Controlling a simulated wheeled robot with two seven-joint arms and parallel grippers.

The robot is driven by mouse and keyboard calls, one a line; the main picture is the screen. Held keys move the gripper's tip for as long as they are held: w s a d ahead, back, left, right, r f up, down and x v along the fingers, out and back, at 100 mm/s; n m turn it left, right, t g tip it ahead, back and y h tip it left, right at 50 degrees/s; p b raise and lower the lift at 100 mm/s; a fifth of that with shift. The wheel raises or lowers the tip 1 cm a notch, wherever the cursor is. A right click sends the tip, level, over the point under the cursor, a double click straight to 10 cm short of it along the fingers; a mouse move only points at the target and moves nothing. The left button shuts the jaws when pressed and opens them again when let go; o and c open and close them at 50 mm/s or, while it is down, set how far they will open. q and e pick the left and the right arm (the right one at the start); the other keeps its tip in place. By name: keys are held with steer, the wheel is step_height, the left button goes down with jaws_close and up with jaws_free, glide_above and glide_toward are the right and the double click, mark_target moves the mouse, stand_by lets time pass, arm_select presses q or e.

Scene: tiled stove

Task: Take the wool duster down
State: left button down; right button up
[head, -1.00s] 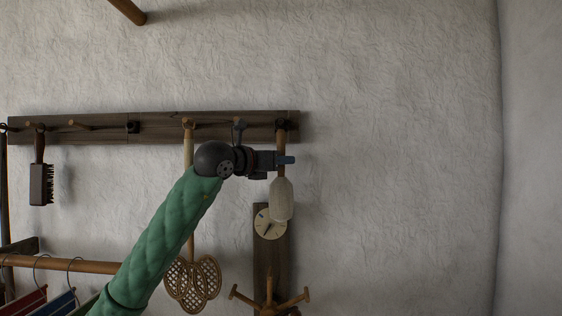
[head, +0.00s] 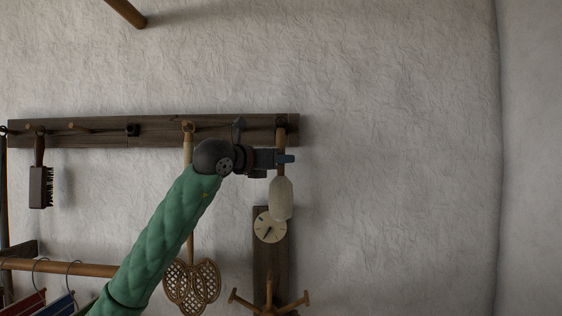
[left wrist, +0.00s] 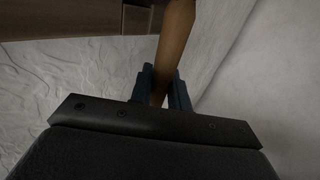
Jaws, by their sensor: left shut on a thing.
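The wool duster has a pale, fluffy oblong head (head: 281,198) and a brown wooden handle. It hangs head down in front of the wooden peg rail (head: 215,131) near the rail's right end. My left gripper (head: 286,159) is shut on the handle, just above the head. In the left wrist view the handle (left wrist: 175,45) runs up between the two dark blue fingers (left wrist: 160,90). The handle's top is close to the rightmost peg; I cannot tell whether it still hangs on it. My right gripper is not in view.
A woven carpet beater (head: 191,285) hangs left of the duster, partly behind my arm. A dark brush (head: 41,187) hangs far left. A clock (head: 270,227) on a board sits below the duster, above wooden prongs (head: 269,297). The wall to the right is clear.

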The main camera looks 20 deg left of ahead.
arm_select(q)
steer(key=s+d+b, duration=0.2)
steer(key=s, duration=0.4)
steer(key=shift+s+b, duration=0.2)
steer(key=shift+b, duration=0.2)
stand_by(0.5)
steer(key=shift+s+f, duration=0.1)
